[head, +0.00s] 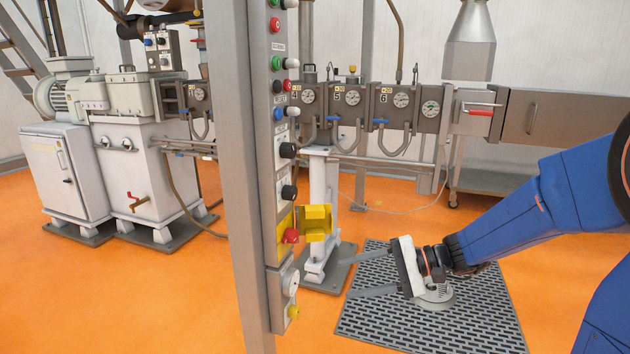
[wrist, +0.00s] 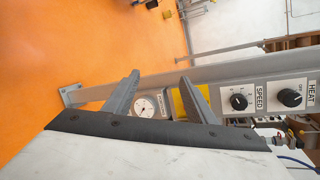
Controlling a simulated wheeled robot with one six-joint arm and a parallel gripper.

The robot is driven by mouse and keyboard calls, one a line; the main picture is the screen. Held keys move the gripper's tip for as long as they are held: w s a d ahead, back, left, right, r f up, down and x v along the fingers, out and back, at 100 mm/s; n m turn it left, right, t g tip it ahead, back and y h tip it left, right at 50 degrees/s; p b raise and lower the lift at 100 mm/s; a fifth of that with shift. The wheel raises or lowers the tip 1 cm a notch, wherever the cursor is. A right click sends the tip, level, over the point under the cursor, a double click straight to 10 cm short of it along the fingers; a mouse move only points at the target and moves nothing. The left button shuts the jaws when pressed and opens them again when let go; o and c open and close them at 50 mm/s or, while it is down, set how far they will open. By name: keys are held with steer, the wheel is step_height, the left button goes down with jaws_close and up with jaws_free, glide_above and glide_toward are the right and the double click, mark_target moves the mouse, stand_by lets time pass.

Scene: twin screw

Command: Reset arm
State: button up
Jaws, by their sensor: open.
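My gripper (head: 349,276) is at the end of my blue arm, low on the right in the head view, above the dark slotted mat. Its two grey fingers point left, toward the control post (head: 238,200), and are spread with nothing between them. In the wrist view the open fingers (wrist: 160,80) show in front of the post's panel. A round dial (wrist: 144,107) appears between them, and a yellow part (wrist: 178,103) is partly hidden by the right finger. The fingers look apart from the panel, though exact depth is hard to tell.
The extruder barrel with gauges (head: 401,100) runs behind. The slotted mat (head: 470,325) lies on open orange floor.

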steer(key=s+d+f+n+g+h, duration=0.1)
steer(key=s+d+n+h, duration=0.2)
steer(key=s, duration=0.5)
steer(key=s+d+f+n+h, duration=0.1)
steer(key=s+d+h, duration=0.25)
steer(key=s, duration=0.35)
steer(key=s+d+n+t+h, duration=0.1)
steer(key=s+d+t+h, duration=0.1)
steer(key=d, duration=0.4)
steer(key=s+d+r+n+t+h, duration=0.1)
steer(key=s+d+t+h, duration=0.1)
steer(key=s+d+h, duration=0.2)
steer(key=shift+s+d+r+h, duration=0.15)
steer(key=shift+s+d+h, duration=0.15)
steer(key=shift+d+h, duration=0.75)
steer(key=shift+d, duration=0.1)
